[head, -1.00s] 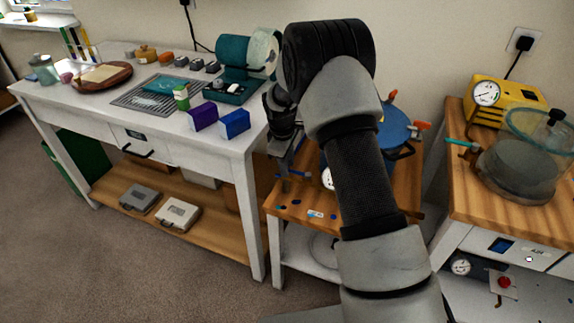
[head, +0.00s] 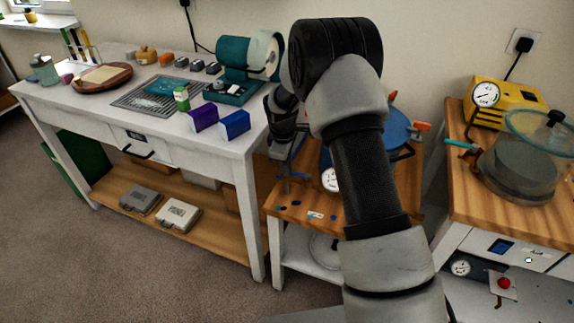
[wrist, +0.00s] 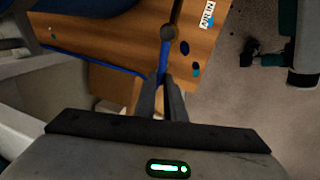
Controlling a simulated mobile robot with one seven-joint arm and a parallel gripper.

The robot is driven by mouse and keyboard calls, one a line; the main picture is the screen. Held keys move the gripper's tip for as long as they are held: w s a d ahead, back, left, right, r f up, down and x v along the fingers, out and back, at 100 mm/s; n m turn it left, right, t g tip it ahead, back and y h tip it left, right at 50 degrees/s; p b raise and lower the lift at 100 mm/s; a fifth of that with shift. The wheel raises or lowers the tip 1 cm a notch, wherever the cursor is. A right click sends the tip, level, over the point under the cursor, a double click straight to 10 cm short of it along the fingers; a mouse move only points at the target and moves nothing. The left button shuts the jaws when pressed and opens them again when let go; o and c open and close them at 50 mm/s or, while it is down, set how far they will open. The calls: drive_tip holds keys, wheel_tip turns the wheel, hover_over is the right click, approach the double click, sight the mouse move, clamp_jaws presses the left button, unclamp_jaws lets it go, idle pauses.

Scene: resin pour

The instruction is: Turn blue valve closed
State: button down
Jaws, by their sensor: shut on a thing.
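The blue valve's lever (wrist: 163,68) shows in the wrist view as a narrow blue bar running down from a round dark end. My gripper (wrist: 163,84) is shut on this lever, with one finger on each side. In the head view, the blue valve (head: 296,176) is a small blue streak at the left edge of the low wooden stand, partly hidden by my gripper (head: 284,166). The blue pressure pot (head: 397,128) stands behind my arm, mostly hidden.
The low wooden stand (head: 300,212) has blue dots and a small label. A white workbench (head: 240,150) is close on the left. On the right, a wooden-topped table (head: 465,205) bears a yellow pump (head: 515,97) and a clear-lidded chamber (head: 525,170).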

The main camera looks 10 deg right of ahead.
drive_tip(key=s+d+n+y+p, duration=0.3)
drive_tip(key=s+n+p, duration=0.5)
drive_tip(key=n, duration=0.9)
drive_tip(key=shift+s+d+g+p, duration=0.3)
drive_tip(key=shift+g+p, duration=0.1)
drive_tip(key=shift+p, duration=1.35)
drive_tip(key=c, duration=1.8)
unclamp_jaws()
drive_tip(key=p+v, duration=0.1)
drive_tip(key=v, duration=1.6)
drive_tip(key=shift+w+d+r+p, duration=0.1)
drive_tip(key=shift+r+p, duration=0.15)
drive_tip(key=shift+p, duration=0.1)
